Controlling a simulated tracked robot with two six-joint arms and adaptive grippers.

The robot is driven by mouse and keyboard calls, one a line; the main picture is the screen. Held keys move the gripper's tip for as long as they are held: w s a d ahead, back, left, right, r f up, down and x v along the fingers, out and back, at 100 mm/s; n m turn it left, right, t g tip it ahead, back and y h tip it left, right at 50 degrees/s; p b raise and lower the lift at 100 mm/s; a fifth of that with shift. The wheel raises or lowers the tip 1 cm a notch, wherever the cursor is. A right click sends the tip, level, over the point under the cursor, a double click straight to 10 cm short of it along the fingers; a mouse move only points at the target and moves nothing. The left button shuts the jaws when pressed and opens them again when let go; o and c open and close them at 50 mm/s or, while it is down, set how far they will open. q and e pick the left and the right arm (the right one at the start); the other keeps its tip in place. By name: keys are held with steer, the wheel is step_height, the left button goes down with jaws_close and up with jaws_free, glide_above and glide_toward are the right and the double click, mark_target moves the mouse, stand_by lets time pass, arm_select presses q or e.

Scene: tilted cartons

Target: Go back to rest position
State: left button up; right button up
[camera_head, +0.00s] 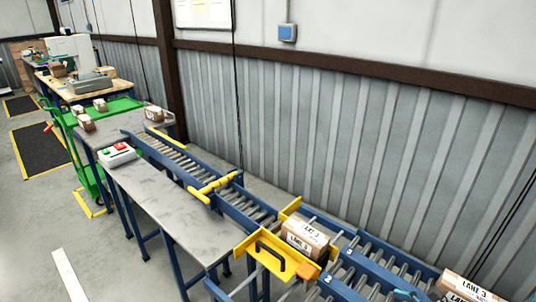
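A brown carton (305,238) with white labels sits on the roller conveyor (250,208) between yellow plates. Another carton (465,287) labelled "LANE 3" is at the lower right, partly cut off by the frame edge. A small carton (154,114) stands at the far end of the line.
A grey steel table (165,205) runs along the conveyor's left side, with a button box (117,154) on it. A green cart (82,135) holds several small cartons. A workbench (95,88) stands farther back. The corrugated wall (300,125) closes the right side; floor at left is open.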

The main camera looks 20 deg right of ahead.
steer(key=s+a+f+n+g, duration=0.2)
steer(key=a+f+n, duration=0.3)
steer(key=a+n, duration=0.4)
steer(key=s+a+f+n+g+h, duration=0.1)
steer(key=a+f+n+g, duration=0.4)
steer(key=a+n, duration=0.5)
steer(key=s+a+f+n+g+h, duration=0.1)
steer(key=s+a+f+n+g, duration=0.2)
steer(key=a+f+n, duration=0.4)
steer(key=a+n+g, duration=0.1)
steer(key=a+n, duration=0.1)
steer(key=a, duration=0.5)
